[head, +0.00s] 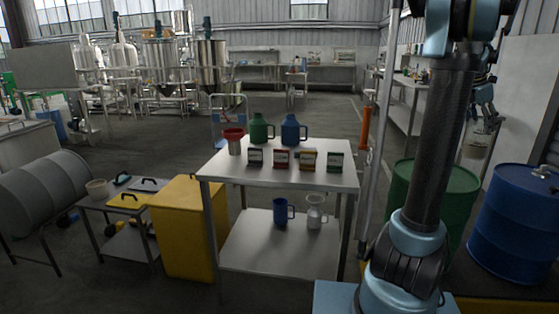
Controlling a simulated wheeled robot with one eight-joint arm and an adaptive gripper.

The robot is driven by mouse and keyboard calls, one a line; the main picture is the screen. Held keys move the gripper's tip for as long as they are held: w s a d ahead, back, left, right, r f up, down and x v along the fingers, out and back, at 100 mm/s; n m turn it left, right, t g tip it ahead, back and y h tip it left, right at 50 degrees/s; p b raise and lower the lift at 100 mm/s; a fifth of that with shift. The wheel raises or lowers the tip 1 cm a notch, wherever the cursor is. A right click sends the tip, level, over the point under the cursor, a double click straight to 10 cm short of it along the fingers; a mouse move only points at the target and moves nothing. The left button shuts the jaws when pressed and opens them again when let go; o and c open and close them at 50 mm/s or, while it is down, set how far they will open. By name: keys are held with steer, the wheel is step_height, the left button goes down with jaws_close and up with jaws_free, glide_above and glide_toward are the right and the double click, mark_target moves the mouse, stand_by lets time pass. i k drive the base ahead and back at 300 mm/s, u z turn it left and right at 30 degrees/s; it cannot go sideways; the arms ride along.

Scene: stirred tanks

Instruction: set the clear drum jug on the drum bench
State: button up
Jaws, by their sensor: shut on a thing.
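My gripper (481,128) is at the right of the head view, beyond my upright arm link. It is shut on a pale, see-through jug (476,152), which hangs below it in the air, above and behind the green drum. The fingertips are small and dark, so the exact grip on the jug is hard to make out. Another clear jug (314,215) stands on the lower shelf of the steel bench (335,180) in the middle, beside a blue jug (280,212). Which surface is the drum bench is not marked.
The steel bench top carries a green jug (262,131), a blue jug (294,133), a red funnel (233,136) and several small labelled boxes. A green drum (455,196) and a blue drum (512,215) stand at right. A yellow cabinet (185,235) stands left of the bench.

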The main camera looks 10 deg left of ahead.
mark_target(320, 145)
steer(key=u, duration=0.5)
steer(key=k, duration=1.15)
steer(key=u, duration=0.95)
steer(key=i, duration=1.15)
steer(key=z, duration=0.35)
steer(key=i, duration=1.3)
steer(key=z, duration=0.6)
